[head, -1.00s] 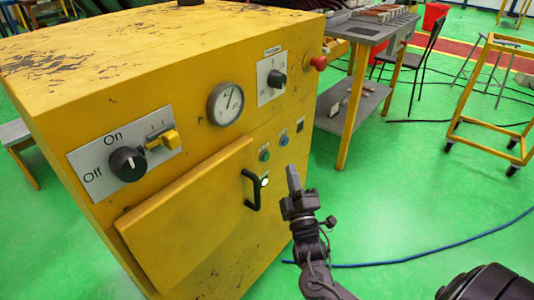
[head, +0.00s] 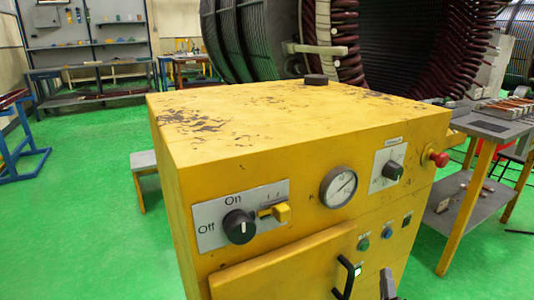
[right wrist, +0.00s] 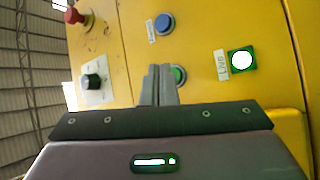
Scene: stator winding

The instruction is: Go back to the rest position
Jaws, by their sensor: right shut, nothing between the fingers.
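My right gripper (head: 388,284) shows at the bottom edge of the head view, in front of the yellow cabinet (head: 290,128) and right of its black door handle (head: 343,278). Its fingers are together and empty. In the right wrist view the closed fingers (right wrist: 160,84) point at the cabinet front, partly covering a green button (right wrist: 179,75). Whether they touch it I cannot tell. A lit white lamp (right wrist: 242,61) is to their right and a blue button (right wrist: 164,23) above. My left gripper is out of view.
The cabinet front carries an On/Off knob (head: 239,227), a yellow switch (head: 280,212), a gauge (head: 339,187), a selector (head: 393,170) and a red button (head: 438,159). A work table (head: 491,127) stands close on the right. Green floor (head: 85,190) is clear on the left.

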